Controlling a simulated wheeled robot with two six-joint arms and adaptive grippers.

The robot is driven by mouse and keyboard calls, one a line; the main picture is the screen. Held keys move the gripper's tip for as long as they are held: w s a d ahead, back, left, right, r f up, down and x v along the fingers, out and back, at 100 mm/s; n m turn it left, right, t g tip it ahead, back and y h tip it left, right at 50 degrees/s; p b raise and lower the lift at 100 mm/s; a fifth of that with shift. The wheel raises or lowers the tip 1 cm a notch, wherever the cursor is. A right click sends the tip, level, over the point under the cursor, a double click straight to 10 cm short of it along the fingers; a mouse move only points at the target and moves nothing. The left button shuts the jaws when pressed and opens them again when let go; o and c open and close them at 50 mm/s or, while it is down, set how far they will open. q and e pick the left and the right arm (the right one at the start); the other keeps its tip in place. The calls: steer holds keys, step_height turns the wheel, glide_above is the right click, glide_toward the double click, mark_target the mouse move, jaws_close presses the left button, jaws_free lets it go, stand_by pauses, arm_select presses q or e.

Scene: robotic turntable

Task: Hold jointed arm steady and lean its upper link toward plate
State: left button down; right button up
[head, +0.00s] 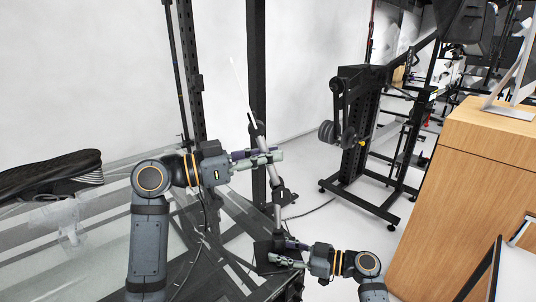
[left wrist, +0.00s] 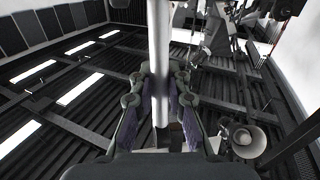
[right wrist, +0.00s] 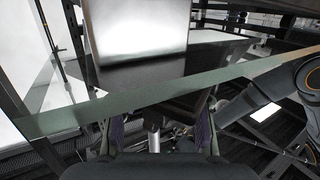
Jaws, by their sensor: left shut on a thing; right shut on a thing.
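The jointed arm (head: 277,210) stands nearly upright at the table corner, grey with dark joints. A thin white rod (head: 239,80) rises from its top, tilted left. A dark square plate (head: 263,262) lies at its foot. My left gripper (head: 276,156) is shut on the upper link, below the top joint; in the left wrist view the link is a pale tube (left wrist: 160,60) between the fingers. My right gripper (head: 277,252) is shut on the jointed arm's lower part near the plate. In the right wrist view a short grey post (right wrist: 153,138) shows between the fingers; its contact is partly hidden.
A black post (head: 258,75) stands close behind the jointed arm. A wooden cabinet (head: 465,200) and a black weight machine (head: 360,130) are right.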

arm_select(q)
steer(key=shift+s+a+f+h, duration=0.1)
steer(key=shift+a+h, duration=0.2)
steer(key=shift+h, duration=0.1)
steer(key=c, duration=1.3)
jaws_free()
steer(key=shift+a, duration=0.1)
steer(key=v, duration=1.1)
steer(key=shift+s+a, duration=0.3)
steer(key=shift+f, duration=0.1)
